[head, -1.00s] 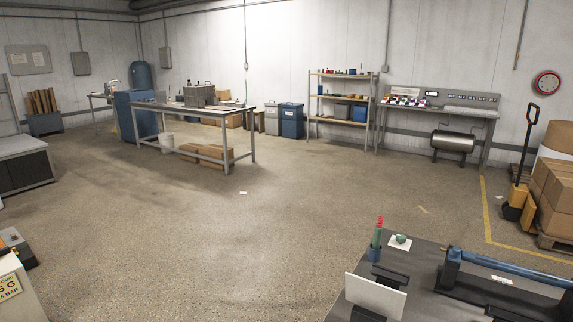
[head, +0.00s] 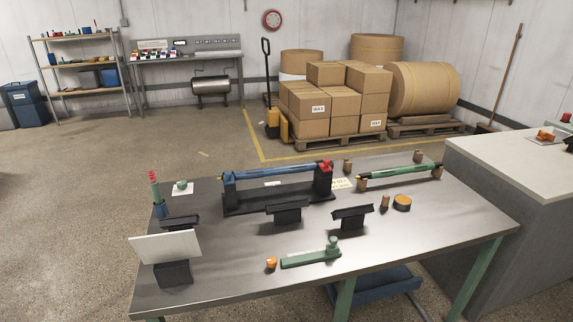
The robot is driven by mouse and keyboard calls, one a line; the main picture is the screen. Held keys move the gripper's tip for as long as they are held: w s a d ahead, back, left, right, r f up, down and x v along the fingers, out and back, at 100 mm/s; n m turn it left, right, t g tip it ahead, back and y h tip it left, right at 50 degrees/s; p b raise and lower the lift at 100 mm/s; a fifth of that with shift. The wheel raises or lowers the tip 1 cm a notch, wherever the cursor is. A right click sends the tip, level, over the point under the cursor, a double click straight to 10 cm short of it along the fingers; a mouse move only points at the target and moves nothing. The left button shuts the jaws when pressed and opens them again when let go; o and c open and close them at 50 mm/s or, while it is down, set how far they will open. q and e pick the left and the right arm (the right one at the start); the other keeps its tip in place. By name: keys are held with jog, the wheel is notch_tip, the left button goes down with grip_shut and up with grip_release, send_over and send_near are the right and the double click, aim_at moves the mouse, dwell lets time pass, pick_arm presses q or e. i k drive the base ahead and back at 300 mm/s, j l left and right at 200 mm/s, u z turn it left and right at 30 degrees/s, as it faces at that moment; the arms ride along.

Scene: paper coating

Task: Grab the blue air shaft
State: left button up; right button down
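The blue air shaft (head: 272,172) lies level across a black stand (head: 278,199) with two uprights, toward the back of the dark grey table (head: 225,265). A red part (head: 325,167) is at its right end. A green shaft (head: 402,171) rests on small brown blocks to its right. Neither of my grippers shows in the head view.
On the table are a white panel (head: 166,246), black supports (head: 287,212), a green tool (head: 311,258) and an orange roll (head: 402,202). A grey counter (head: 520,190) stands close on the right. Open floor (head: 70,210) lies to the left.

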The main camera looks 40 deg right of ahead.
aim_at(251, 174)
jog(key=z, duration=1.15)
